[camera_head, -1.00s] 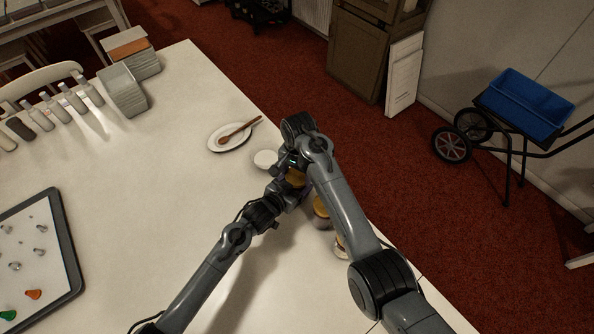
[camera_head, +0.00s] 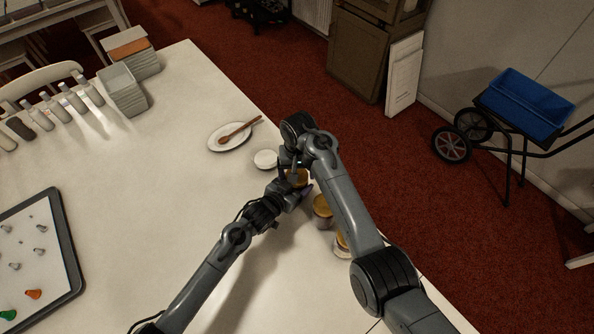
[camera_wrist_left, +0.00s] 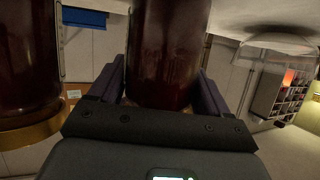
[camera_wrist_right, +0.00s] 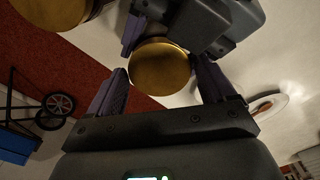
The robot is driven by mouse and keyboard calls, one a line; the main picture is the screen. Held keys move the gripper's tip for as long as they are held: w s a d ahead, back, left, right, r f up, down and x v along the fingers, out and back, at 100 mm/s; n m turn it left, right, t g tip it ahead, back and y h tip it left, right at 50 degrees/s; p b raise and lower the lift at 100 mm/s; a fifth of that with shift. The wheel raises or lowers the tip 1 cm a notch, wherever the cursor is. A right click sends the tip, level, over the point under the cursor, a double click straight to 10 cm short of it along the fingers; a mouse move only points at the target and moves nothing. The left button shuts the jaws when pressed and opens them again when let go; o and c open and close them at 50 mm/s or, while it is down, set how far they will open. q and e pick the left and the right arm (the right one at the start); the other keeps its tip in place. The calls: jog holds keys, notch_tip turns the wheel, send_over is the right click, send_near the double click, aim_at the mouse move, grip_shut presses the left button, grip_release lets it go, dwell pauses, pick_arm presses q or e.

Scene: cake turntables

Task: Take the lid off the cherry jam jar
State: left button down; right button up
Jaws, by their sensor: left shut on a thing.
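The cherry jam jar is dark red glass with a gold lid (camera_head: 297,178), near the table's right edge in the head view. My left gripper (camera_head: 294,187) is shut on this jar; in the left wrist view the dark red jar body (camera_wrist_left: 166,50) stands between its fingers. My right gripper (camera_wrist_right: 160,68) is open above the jar. In the right wrist view, the round gold lid (camera_wrist_right: 160,67) lies between its spread fingers, with the left gripper's fingers beyond. Whether the right fingers touch the lid cannot be told. The lid appears seated on the jar; its seam is hidden.
Two more gold-lidded jars (camera_head: 322,207) (camera_head: 342,244) stand close by along the table edge, partly under my right arm. The table's middle (camera_head: 150,190) is clear.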

jog(key=shift+o, duration=0.9)
notch_tip(320, 180, up, 4)
jog(key=shift+r, duration=0.1)
jog(key=shift+c, duration=0.2)
jog(key=shift+r, duration=0.2)
jog(key=shift+c, duration=1.1)
jog(key=shift+s+r+m, duration=0.1)
jog(key=shift+r+m, duration=0.8)
jog(key=shift+r, duration=0.6)
jog(key=shift+f, duration=3.85)
jog(key=shift+c, duration=0.4)
